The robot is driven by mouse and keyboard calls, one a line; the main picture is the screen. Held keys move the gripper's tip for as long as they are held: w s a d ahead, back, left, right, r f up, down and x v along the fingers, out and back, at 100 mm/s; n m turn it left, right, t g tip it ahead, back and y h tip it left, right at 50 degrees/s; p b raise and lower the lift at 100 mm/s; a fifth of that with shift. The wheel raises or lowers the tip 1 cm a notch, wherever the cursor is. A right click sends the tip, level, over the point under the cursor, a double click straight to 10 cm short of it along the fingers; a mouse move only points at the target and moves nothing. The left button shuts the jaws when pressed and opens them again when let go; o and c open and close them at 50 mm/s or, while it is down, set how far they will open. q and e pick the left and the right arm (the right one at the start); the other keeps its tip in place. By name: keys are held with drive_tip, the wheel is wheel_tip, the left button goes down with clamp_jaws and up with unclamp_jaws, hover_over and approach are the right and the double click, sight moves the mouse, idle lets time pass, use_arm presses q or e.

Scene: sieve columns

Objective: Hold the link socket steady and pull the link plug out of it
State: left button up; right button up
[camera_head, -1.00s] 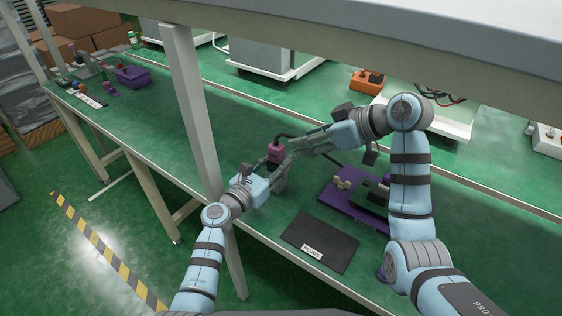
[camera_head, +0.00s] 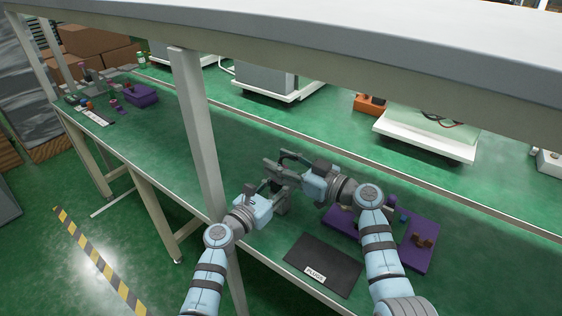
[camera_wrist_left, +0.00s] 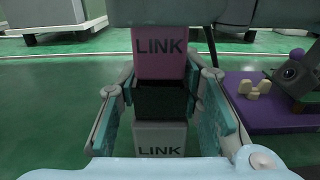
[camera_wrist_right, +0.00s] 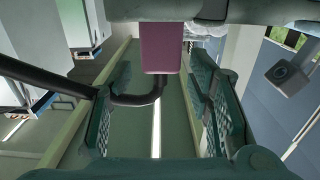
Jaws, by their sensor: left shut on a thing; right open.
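In the left wrist view the pink link plug (camera_wrist_left: 160,52), marked LINK, stands directly on the black section of the link socket (camera_wrist_left: 160,138), whose grey lower part is also marked LINK. My left gripper (camera_head: 281,188) is shut around the socket, its fingers on both sides, holding it upright. My right gripper (camera_head: 277,166) is open at the plug; its dark body crosses just above the plug in the left wrist view. In the right wrist view the plug (camera_wrist_right: 161,48) appears at the top centre, with its black cable (camera_wrist_right: 135,99) looping between the spread fingers. The head view hides the plug behind my grippers.
A black mat labelled PLUGS (camera_head: 335,255) lies near the front edge. A purple tray (camera_head: 427,232) with small parts is right of it, partly behind my right arm. A metal post (camera_head: 203,140) stands close left of my left gripper. The green bench top left of centre is clear.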

drive_tip(key=shift+w+a, duration=0.1)
drive_tip(key=shift+a, duration=0.15)
drive_tip(key=shift+d, duration=0.15)
clamp_jaws()
